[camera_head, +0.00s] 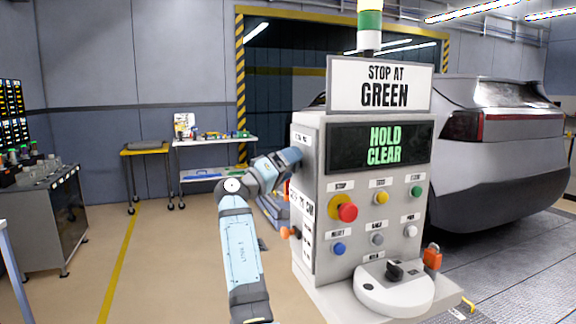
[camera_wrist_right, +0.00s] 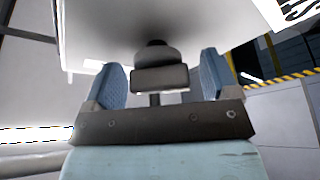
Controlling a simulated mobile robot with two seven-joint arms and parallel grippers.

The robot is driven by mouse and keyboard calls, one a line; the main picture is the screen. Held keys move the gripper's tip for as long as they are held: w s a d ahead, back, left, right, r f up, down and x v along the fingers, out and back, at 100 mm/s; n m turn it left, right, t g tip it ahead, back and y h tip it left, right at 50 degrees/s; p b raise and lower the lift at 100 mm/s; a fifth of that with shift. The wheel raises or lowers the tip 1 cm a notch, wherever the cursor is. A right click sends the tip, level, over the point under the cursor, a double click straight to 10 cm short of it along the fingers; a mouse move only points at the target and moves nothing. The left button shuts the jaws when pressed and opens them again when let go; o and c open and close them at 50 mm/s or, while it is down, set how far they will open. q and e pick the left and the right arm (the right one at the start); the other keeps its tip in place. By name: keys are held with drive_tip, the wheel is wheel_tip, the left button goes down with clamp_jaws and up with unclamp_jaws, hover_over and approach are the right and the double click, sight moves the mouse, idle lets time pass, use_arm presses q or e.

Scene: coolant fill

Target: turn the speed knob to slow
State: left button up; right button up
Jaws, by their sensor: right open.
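The grey control console (camera_head: 312,262) stands right of centre in the head view. My right gripper (camera_head: 296,156) is at the upper part of its left side. In the right wrist view, my right gripper (camera_wrist_right: 165,80) is open. A dark knob (camera_wrist_right: 158,78) with a block-like grip and a rounded base is between the blue fingers, with space on both sides. It sits on a pale surface, and its pointer and markings cannot be read. In the head view this knob is hidden. A black selector (camera_head: 394,270) sits on the console's round white base plate. My left gripper is not in view.
An orange-tipped control (camera_head: 290,233) sticks out low on the console's left side. A red button (camera_head: 348,212) is on the front, below a screen (camera_head: 380,147) reading "HOLD CLEAR". A grey car (camera_head: 500,150) stands behind.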

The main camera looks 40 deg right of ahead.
drive_tip(key=c, duration=0.9)
